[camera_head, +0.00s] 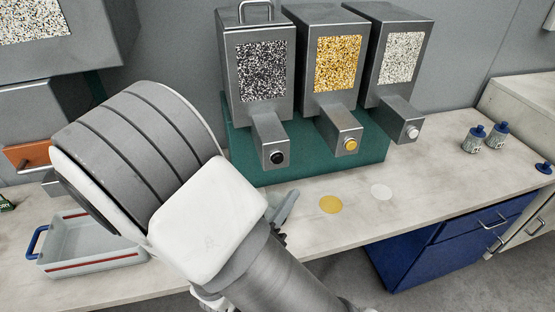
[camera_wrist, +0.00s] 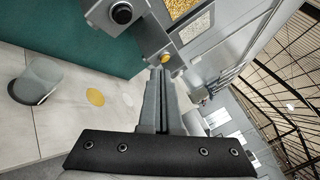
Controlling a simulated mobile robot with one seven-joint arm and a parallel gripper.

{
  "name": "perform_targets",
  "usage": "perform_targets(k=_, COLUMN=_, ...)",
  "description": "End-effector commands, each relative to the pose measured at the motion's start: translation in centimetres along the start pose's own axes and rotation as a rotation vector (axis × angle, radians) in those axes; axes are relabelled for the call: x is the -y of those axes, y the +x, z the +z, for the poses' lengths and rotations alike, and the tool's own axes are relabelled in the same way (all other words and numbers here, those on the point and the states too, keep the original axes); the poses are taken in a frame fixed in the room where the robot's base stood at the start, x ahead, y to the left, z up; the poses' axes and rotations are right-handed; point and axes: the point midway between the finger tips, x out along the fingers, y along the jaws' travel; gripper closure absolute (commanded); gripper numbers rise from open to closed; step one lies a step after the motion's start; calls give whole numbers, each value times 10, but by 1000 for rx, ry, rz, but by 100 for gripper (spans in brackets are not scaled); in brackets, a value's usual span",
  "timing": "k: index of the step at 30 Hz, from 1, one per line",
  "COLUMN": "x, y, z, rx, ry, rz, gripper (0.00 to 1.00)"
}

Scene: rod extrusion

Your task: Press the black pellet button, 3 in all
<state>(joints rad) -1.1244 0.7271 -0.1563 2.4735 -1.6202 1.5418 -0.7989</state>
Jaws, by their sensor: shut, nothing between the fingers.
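The black pellet button (camera_head: 277,158) is a round black knob on the front spout of the left dispenser (camera_head: 265,95), whose window shows black and white pellets. It also shows at the top of the wrist view (camera_wrist: 121,13). My gripper (camera_wrist: 160,73) is shut and empty. Its fingertips point toward the dispensers and appear apart from the black button, below and right of it in the wrist view. In the head view my arm hides most of the gripper. A grey cup (camera_wrist: 37,80) stands on the counter in the wrist view.
The yellow button (camera_head: 350,144) and white button (camera_head: 412,131) sit on neighbouring dispensers. Yellow (camera_head: 330,204) and white (camera_head: 381,192) discs lie on the counter (camera_head: 440,175). A grey tray (camera_head: 90,250) stands left, and small blue-capped jars (camera_head: 475,139) stand right.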

Motion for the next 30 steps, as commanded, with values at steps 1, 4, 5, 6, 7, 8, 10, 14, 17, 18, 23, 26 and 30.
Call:
perform_targets(k=1, x=0, y=0, z=0, rx=-1, ry=1, rz=0, gripper=100)
perform_targets(k=4, x=-2, y=3, z=2, rx=-2, ry=3, rz=0, gripper=100)
perform_targets(k=5, x=-3, y=4, z=3, rx=-2, ry=3, rz=0, gripper=100)
perform_targets(k=6, x=-5, y=6, z=4, rx=-2, ry=4, rz=0, gripper=100)
perform_targets(k=7, x=-6, y=8, z=6, rx=-2, ry=4, rz=-1, gripper=100)
perform_targets(k=8, x=-8, y=11, z=7, rx=-3, ry=4, rz=-2, gripper=100)
perform_targets(k=10, x=-12, y=18, z=12, rx=-3, ry=5, rz=-3, gripper=100)
perform_targets(k=14, x=-23, y=31, z=21, rx=-3, ry=5, rz=-2, gripper=100)
perform_targets(k=17, x=-29, y=41, z=28, rx=-3, ry=5, rz=-3, gripper=100)
perform_targets(k=18, x=-32, y=45, z=32, rx=-2, ry=4, rz=-3, gripper=100)
perform_targets(k=23, x=-39, y=55, z=40, rx=-3, ry=2, rz=-2, gripper=100)
perform_targets(k=26, x=-42, y=60, z=43, rx=-2, ry=2, rz=-2, gripper=100)
perform_targets(k=30, x=-44, y=62, z=44, rx=-2, ry=1, rz=-1, gripper=100)
